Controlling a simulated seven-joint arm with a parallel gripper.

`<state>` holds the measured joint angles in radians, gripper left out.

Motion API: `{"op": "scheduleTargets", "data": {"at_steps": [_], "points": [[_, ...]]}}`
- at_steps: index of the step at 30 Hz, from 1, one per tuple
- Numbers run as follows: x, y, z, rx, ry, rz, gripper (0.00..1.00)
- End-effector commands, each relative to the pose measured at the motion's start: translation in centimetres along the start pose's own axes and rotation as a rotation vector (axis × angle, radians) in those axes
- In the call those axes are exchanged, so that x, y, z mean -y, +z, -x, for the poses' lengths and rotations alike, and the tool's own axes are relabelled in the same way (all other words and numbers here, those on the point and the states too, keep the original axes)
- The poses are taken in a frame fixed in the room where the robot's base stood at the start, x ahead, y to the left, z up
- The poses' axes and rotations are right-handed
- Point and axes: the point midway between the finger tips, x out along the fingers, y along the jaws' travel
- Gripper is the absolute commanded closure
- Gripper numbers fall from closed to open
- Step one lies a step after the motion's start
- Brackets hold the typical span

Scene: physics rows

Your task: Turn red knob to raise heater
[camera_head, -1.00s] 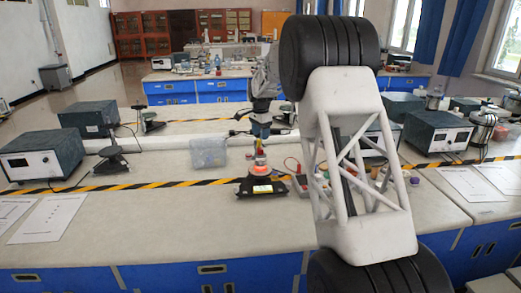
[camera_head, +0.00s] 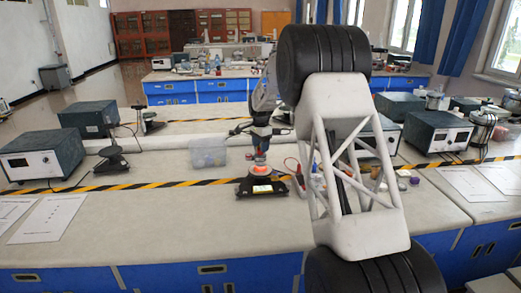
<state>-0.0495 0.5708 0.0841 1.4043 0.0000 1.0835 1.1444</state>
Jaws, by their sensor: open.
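A small black device with an orange-red round top (camera_head: 261,170) stands on the bench near the middle. It has a yellow-and-white label on its front and appears to be the heater. I cannot make out a separate red knob at this size. My gripper (camera_head: 260,160) points down just above the orange-red top, with its fingertips close to it. The gripper is open; whether it touches anything is too small to tell.
A clear bin (camera_head: 208,153) stands left of the gripper. A yellow-black tape strip (camera_head: 150,185) runs along the bench. Dark power boxes (camera_head: 42,153) sit at the left and others at the right (camera_head: 437,133).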

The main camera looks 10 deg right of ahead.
Motion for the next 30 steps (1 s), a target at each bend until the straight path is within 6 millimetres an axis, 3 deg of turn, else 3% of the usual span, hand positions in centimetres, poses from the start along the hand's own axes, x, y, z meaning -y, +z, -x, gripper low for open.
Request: {"op": "scheduleTargets", "data": {"at_steps": [6, 17, 27, 30], "points": [[0.0, 0.0, -1.6, -0.001, -0.002, 0.000, 0.43], [0.0, 0.0, -2.0, -0.001, -0.001, 0.000, 0.43], [0.0, 0.0, -2.0, -0.001, -0.001, 0.000, 0.92], [0.0, 0.0, -2.0, -0.001, -0.001, 0.001, 0.92]]}}
